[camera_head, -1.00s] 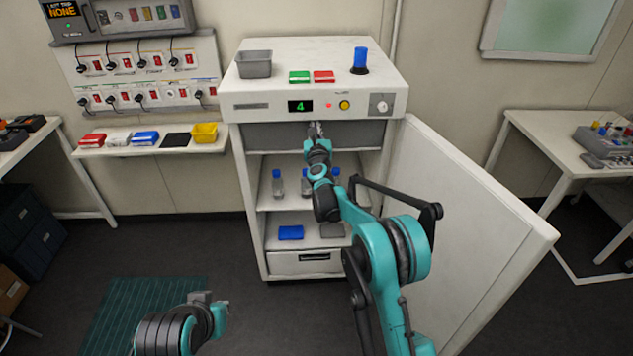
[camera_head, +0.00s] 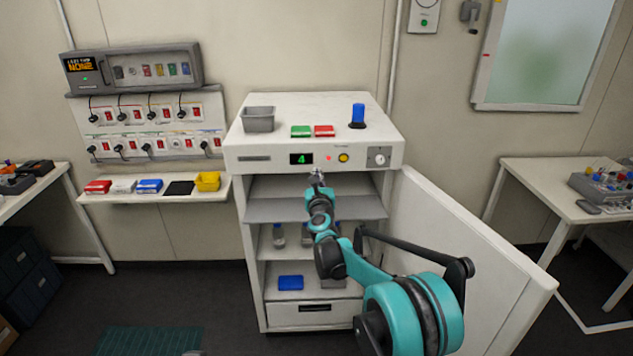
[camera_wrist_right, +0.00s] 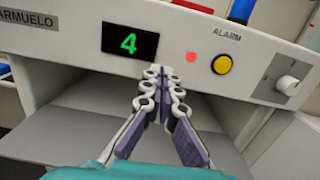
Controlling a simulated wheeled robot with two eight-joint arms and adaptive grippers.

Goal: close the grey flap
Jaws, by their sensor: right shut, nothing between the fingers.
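The grey flap (camera_head: 275,210) is open at the top of the cabinet, folded out below the control panel, with the compartment showing behind it. In the right wrist view the flap (camera_wrist_right: 75,125) spreads out on both sides below my fingers. My right gripper (camera_head: 318,176) is shut and empty. It is in front of the panel's lower edge, above the flap; its tips also show in the right wrist view (camera_wrist_right: 162,72). I cannot tell whether it touches anything. My arm hides part of the flap's middle. Only a sliver of my left gripper (camera_head: 194,353) shows at the bottom edge.
The cabinet's white door (camera_head: 465,255) stands open on the right, beside my right arm. The panel carries a green 4 display (camera_head: 301,158), a yellow button (camera_head: 343,158) and a knob (camera_head: 379,157). Bottles (camera_head: 279,236) and a blue box (camera_head: 290,282) are on lower shelves.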

